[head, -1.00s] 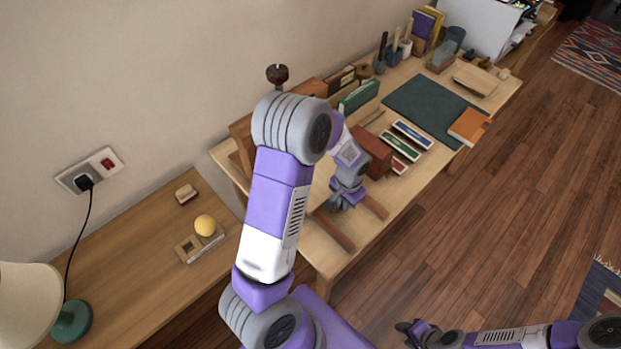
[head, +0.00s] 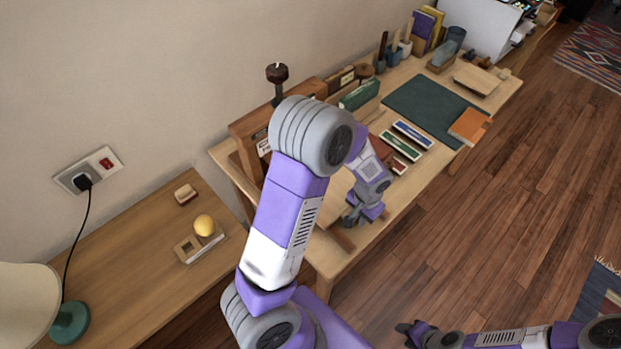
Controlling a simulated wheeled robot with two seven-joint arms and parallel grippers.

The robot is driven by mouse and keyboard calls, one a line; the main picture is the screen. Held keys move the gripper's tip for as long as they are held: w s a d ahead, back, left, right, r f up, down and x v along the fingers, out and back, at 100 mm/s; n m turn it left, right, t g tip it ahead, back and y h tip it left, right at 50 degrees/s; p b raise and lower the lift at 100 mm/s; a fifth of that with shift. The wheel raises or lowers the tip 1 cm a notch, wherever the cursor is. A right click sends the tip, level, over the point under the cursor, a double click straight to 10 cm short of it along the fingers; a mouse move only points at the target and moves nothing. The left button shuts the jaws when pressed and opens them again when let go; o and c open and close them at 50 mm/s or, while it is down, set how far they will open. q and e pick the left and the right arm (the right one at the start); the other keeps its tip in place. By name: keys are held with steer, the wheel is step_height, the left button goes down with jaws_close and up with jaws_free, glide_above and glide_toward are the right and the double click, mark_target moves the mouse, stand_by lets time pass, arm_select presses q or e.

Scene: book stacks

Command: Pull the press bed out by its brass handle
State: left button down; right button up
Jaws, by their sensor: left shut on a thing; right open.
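The wooden press stands at the back of the table, with a dark screw knob (head: 277,73) above its brown frame (head: 250,122). The press bed seems to be the pale board (head: 338,186) partly showing beside my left arm. My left gripper (head: 350,219) points down near the table's front edge and is shut at the bed's front. The brass handle is hidden at its jaws. My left arm covers much of the press. My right gripper (head: 405,330) is open, empty and low at the bottom, away from the table.
A wooden rail (head: 341,238) lies by the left gripper. Slim green and blue boxes (head: 412,134), a dark green mat (head: 432,108) and an orange book (head: 468,126) lie to the right. A side table (head: 130,265) with a lamp stands left. The floor in front is clear.

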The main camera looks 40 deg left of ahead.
arm_select(q)
steer(key=shift+s+d, duration=0.15)
steer(key=shift+d, duration=1.4)
steer(key=shift+s+d, duration=0.1)
steer(key=shift+d, duration=1.4)
steer(key=c, duration=1.4)
jaws_free()
steer(key=shift+o, duration=0.2)
step_height(320, 180, up, 8)
steer(key=p, duration=0.5)
steer(key=shift+p, duration=0.35)
